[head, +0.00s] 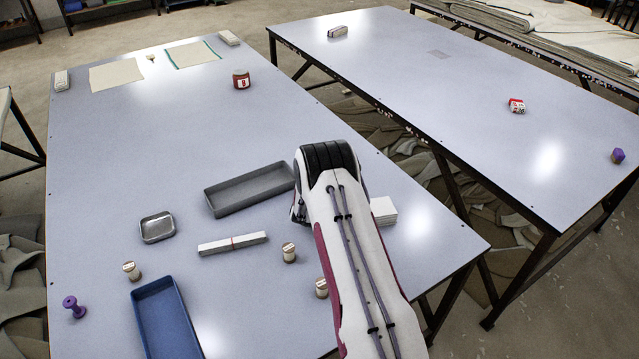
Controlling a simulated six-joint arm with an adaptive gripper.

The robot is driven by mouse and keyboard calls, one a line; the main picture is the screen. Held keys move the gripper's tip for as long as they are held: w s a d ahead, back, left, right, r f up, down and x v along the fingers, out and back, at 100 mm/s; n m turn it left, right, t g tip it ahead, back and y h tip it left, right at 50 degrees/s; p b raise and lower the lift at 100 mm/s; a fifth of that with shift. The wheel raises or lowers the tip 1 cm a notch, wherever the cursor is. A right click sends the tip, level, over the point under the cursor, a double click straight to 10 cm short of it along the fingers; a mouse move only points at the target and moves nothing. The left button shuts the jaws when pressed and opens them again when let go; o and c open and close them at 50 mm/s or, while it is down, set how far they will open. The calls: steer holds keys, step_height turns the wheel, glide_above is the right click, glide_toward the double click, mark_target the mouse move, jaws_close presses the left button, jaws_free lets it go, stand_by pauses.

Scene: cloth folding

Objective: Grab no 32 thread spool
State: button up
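Several small thread spools stand on the near table. A purple spool (75,307) is at the left edge. Their labels are too small to read, so I cannot tell which is no 32. My arm reaches from the bottom over the right part of the table. My gripper is hidden and does not show.
A blue tray (135,305), a dark grey tray (211,205), a small metal dish (158,228) and a white strip bundle (217,247) lie around the spools. A white stack (383,210) is right of my arm. A red-brown jar (241,80) stands farther back. The table's middle left is clear.

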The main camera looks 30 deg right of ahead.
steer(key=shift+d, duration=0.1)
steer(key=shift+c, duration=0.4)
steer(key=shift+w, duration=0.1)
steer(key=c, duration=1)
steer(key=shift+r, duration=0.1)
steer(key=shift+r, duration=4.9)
